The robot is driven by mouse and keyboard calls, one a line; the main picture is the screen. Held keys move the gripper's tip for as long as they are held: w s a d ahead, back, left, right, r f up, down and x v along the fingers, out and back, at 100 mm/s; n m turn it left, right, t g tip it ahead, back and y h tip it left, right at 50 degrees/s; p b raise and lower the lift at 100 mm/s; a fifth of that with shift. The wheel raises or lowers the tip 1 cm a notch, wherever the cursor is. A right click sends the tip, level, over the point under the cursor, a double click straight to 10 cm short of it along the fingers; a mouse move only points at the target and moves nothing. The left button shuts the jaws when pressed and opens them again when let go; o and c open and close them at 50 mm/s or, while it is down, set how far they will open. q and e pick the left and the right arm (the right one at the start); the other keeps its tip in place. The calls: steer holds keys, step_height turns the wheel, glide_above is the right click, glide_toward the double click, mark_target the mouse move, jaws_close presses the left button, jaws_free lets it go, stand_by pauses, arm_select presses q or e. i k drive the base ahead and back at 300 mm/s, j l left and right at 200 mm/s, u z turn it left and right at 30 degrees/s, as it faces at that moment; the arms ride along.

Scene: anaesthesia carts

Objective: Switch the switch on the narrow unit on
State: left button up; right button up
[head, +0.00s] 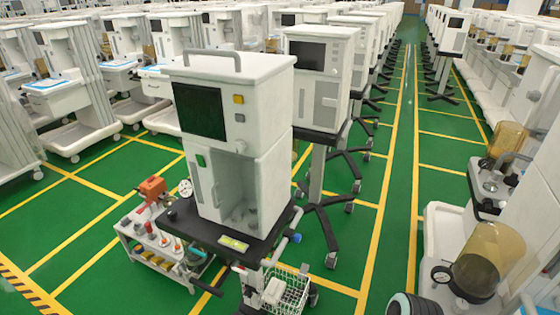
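A tall, narrow white unit (262,185) with a dark screen (199,110) stands upright near the middle of the head view. Its screen side is turned toward the left front. A small green part (201,161), which looks like a switch, sits on its front below the screen. I cannot tell its position. A yellow square (238,99) and a grey knob (240,147) are right of the screen. Neither of my grippers is in view.
The unit stands on a black-topped cart (182,222). A low trolley (160,247) with an orange device (152,189) is left of it, and a wire basket (285,292) hangs in front. Similar screen units (318,75) line up behind. A green floor aisle (395,225) runs along the right.

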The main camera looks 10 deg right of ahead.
mark_target(201, 161)
steer(key=j+z, duration=0.25)
steer(key=z, duration=0.2)
steer(key=j+z, duration=0.25)
steer(key=z, duration=0.2)
steer(key=j+z, duration=0.25)
steer(key=z, duration=0.2)
